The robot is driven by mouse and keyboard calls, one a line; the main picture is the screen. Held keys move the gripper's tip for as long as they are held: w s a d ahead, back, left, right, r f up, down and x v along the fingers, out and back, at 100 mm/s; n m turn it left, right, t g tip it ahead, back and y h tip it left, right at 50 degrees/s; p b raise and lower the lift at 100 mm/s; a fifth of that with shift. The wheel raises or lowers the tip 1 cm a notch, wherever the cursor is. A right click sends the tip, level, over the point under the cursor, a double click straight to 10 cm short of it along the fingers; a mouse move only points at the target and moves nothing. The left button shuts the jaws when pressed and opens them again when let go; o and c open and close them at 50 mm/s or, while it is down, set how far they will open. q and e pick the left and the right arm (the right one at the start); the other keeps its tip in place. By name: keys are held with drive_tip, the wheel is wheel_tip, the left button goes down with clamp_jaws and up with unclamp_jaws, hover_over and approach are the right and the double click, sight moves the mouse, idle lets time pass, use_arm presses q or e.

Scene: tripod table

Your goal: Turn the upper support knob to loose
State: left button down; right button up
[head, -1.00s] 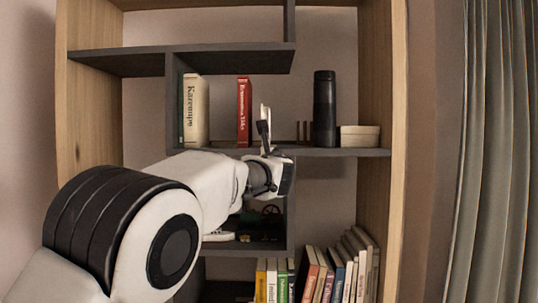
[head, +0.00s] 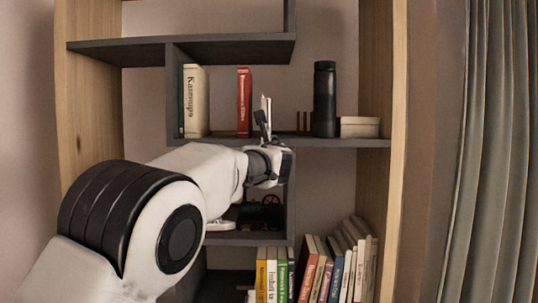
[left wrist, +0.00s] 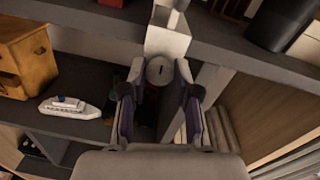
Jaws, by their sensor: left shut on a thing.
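A pale round knob (left wrist: 160,70) with a dark slot mark on its face sits in front of a white block-like part (left wrist: 168,40) at the shelf edge. My left gripper (left wrist: 160,76) has one finger on each side of the knob and is shut on it. In the head view my left gripper (head: 262,122) is at the front edge of the middle shelf, with a white upright piece (head: 266,105) just behind it. The knob is hidden there by the gripper. My right gripper is not in view.
The middle shelf (head: 340,142) holds books, a black cylinder (head: 325,98) and a pale box (head: 359,127). A white toy ship (left wrist: 62,105) and a wooden cabinet (left wrist: 25,58) stand on the shelf below. Several books (head: 340,265) fill the bottom.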

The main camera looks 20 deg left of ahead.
use_arm(q)
drive_tip(key=n+b, duration=0.4)
drive_tip(key=n, duration=0.6)
drive_tip(key=n+h+b, duration=0.1)
drive_tip(key=n+b, duration=0.3)
drive_tip(key=n, duration=0.6)
drive_tip(key=shift+a+f, duration=0.15)
drive_tip(key=shift+n, duration=0.4)
drive_tip(key=c, duration=0.8)
unclamp_jaws()
drive_tip(key=shift+c, duration=0.2)
drive_tip(key=v, duration=1.2)
